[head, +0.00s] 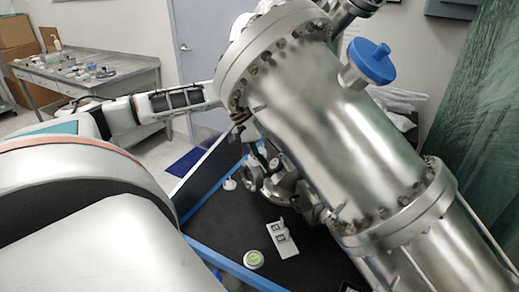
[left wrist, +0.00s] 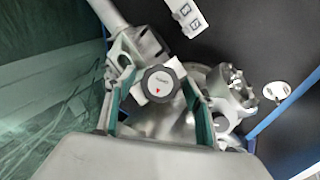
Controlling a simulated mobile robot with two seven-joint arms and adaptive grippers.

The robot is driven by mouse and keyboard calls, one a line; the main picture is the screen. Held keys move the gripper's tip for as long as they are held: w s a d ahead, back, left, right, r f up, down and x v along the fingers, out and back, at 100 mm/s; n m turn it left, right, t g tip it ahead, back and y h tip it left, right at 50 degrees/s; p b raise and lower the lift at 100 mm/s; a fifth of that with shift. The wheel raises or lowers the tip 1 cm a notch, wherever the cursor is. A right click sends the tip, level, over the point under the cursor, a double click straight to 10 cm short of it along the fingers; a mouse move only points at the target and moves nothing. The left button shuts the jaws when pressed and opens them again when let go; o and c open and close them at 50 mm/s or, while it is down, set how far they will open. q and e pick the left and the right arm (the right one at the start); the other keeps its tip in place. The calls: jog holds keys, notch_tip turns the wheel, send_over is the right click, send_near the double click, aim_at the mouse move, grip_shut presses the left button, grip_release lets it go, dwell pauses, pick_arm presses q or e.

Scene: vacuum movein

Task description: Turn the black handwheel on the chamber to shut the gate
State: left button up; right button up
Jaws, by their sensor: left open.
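The steel chamber (head: 330,110) fills the middle and right of the head view, tilted, with bolted flanges. My left gripper (left wrist: 155,90) is open, with one teal-padded finger on each side of the handwheel. Whether the pads touch its rim I cannot tell. In the head view, my left arm reaches behind the chamber, and its gripper (head: 258,152) is mostly hidden there. The handwheel is not clear in that view. My right gripper is not in view.
A black table (head: 220,218) with blue edges lies under the chamber. A white switch-like part (head: 283,240) and a round white-green item (head: 254,259) lie on it. A blue-capped port (head: 372,62) sticks up from the chamber. A cluttered steel bench (head: 110,75) stands behind left.

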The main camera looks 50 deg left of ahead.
aim_at(274, 162)
pick_arm(q)
jog(key=v, duration=0.4)
jog(key=shift+s+a+r, duration=0.1)
jog(key=shift+a+r, duration=0.05)
jog(key=shift+r, duration=0.15)
jog(key=s+a, duration=0.7)
jog(key=a, duration=0.2)
jog(key=shift+a, duration=0.3)
jog(key=shift+f, duration=0.1)
